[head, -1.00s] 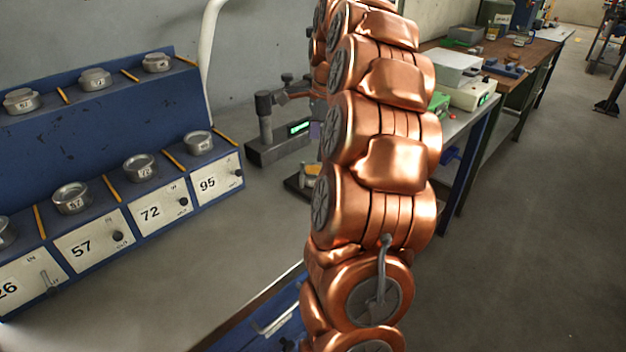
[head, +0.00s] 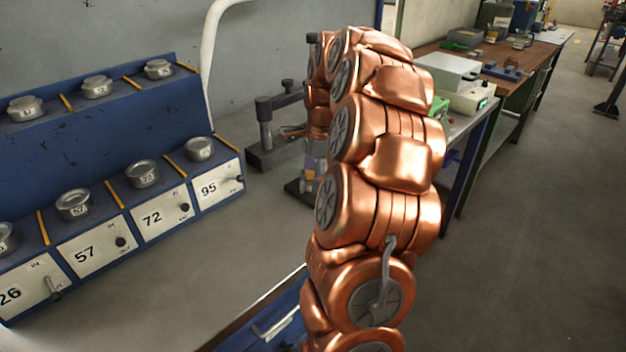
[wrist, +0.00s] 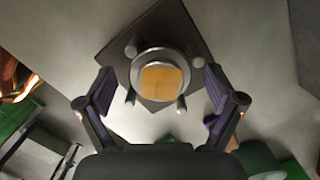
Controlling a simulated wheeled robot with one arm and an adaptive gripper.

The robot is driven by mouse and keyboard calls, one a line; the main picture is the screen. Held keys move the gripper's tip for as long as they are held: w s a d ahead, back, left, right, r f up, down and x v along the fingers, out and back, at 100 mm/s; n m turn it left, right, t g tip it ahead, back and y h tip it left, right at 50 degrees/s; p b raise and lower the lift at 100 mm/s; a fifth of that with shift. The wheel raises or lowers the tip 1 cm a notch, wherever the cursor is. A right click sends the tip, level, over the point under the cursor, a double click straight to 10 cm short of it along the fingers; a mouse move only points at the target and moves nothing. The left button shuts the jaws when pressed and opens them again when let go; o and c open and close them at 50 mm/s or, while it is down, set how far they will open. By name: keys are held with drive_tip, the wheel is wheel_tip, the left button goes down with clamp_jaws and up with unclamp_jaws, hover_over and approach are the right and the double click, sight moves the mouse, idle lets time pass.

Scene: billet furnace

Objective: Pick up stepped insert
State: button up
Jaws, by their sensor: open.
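In the wrist view a round metal piece with a flat tan-orange face (wrist: 160,82) stands on a dark square plate (wrist: 186,32), with several short posts around it. It looks like the stepped insert, but its steps do not show from above. My gripper (wrist: 159,78) is open, with one purple-padded finger to the left of the piece and one to the right, a gap showing on each side. In the head view the dark plate (head: 296,188) lies on the grey bench, and my arm and gripper mostly hide the piece.
A dark measuring stand (head: 264,125) is just behind the plate. A blue rack (head: 90,150) with numbered white panels and round metal pots is at the left. Further right, a bench (head: 525,55) carries boxes and instruments. Bare grey bench lies between rack and plate.

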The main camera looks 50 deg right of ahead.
drive_tip(key=shift+c, duration=0.2)
clamp_jaws()
idle(0.6)
drive_tip(key=shift+r, duration=0.1)
